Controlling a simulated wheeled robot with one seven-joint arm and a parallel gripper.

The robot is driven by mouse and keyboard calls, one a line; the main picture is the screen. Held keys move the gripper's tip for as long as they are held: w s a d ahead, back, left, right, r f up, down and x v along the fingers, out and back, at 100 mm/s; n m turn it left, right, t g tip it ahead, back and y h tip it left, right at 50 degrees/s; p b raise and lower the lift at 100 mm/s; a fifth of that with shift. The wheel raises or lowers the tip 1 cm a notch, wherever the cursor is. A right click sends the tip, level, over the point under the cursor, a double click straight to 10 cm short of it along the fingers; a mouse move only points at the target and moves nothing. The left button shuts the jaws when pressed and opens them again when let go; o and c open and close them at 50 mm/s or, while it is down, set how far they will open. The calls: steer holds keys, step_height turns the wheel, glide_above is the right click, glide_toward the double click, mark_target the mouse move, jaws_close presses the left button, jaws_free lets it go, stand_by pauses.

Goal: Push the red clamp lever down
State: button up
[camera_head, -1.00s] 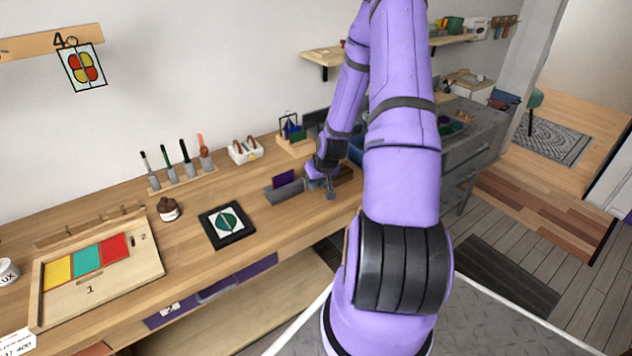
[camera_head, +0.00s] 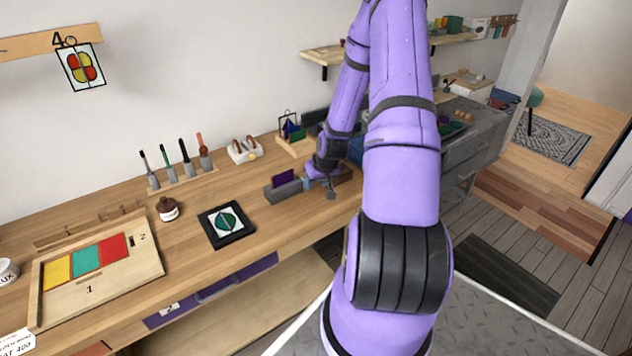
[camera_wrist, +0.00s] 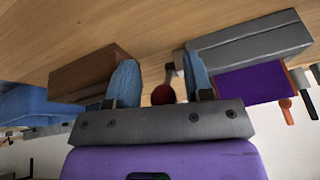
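The red knob of the clamp lever (camera_wrist: 163,94) shows in the wrist view between the two blue fingers of my gripper (camera_wrist: 160,84). A small grey metal piece (camera_wrist: 172,70) shows just beside the knob. My fingers are spread apart, and I cannot tell whether either touches the knob. A grey clamp block (camera_wrist: 255,42) with a purple plate (camera_wrist: 256,83) lies to the right in the wrist view. In the head view my gripper (camera_head: 318,184) is low at the bench, just right of the grey block (camera_head: 284,191); the red knob is not discernible there.
A brown wooden block (camera_wrist: 88,73) lies left of my fingers in the wrist view. On the bench (camera_head: 190,255) are a framed leaf tile (camera_head: 226,238), a small brown bottle (camera_head: 168,209), a tool rack (camera_head: 182,179) and a tray of coloured panels (camera_head: 150,263). Bench space before the tile is clear.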

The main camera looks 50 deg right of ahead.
steer(key=shift+r, duration=0.1)
steer(key=v, duration=1)
steer(key=shift+r, duration=0.25)
steer(key=shift+s, duration=0.15)
